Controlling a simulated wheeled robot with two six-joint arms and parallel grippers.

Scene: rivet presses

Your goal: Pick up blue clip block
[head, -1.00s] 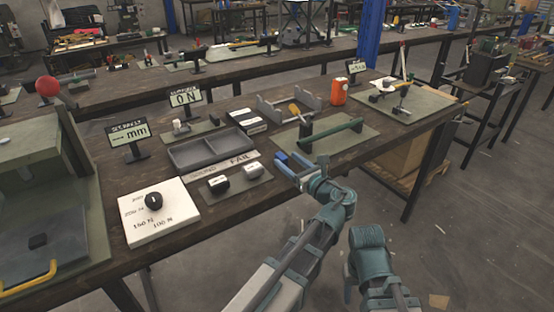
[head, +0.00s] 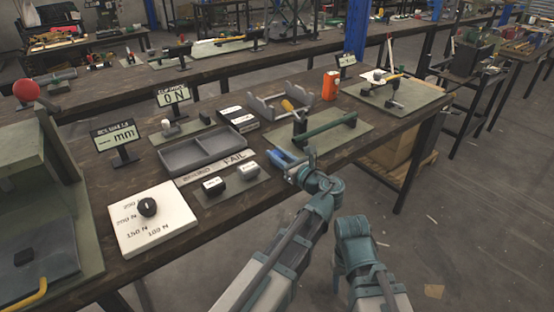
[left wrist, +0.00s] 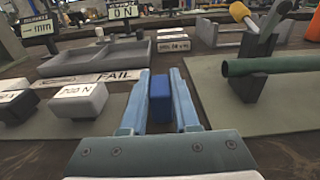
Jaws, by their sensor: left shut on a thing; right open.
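The blue clip block (left wrist: 159,99) is a small dark blue block in the left wrist view, upright between the two light-blue fingers of my left gripper (left wrist: 161,88). My left gripper (head: 284,160) is shut on it. In the head view they are at the front left corner of the green mat (head: 345,142), beside the green bar. I cannot tell whether the block touches the surface below. My right gripper (head: 338,262) is low in front of the bench, pointing down and away from the block. Its fingertips are hard to make out.
A green bar (head: 325,127) on dark posts stands right behind the left gripper. An orange container (head: 330,86) stands behind. The floor right of the bench is open.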

